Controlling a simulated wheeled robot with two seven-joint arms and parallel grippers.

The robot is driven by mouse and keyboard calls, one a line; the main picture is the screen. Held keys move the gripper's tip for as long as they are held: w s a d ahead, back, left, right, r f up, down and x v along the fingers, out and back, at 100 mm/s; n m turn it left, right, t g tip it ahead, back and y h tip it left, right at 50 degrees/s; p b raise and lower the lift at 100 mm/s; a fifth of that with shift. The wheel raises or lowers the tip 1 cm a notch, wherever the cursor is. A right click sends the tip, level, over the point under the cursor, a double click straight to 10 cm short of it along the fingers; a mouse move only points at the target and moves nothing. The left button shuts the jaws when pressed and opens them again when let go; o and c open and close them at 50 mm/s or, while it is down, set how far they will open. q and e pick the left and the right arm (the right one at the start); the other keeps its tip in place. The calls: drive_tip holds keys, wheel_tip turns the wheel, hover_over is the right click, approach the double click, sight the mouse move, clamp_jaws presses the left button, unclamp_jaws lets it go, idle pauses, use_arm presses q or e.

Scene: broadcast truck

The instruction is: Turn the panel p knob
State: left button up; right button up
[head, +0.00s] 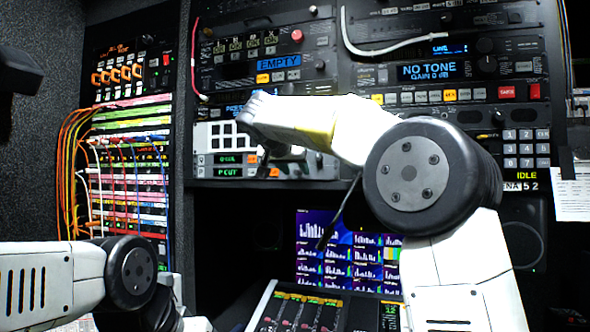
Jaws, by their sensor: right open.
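My right arm reaches up from the lower right and bends left across the equipment rack. My right gripper (256,118) is at its far end, in front of the panel with white square buttons (222,135) and a "P CUT" display (228,172). It is open, and its fingers are hard to make out against the panel. It covers part of that panel. I cannot tell which knob is the panel p knob; dark round knobs (486,45) show on the upper right unit, apart from the gripper. My left arm lies low at left, its gripper out of view.
A patch bay (130,190) with orange and other coloured cables stands at left. A monitor with graphs (318,240) and a fader desk (300,310) are below. A "NO TONE" unit (430,71), a white cable (385,48) and a keypad (525,148) are at right.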

clamp_jaws()
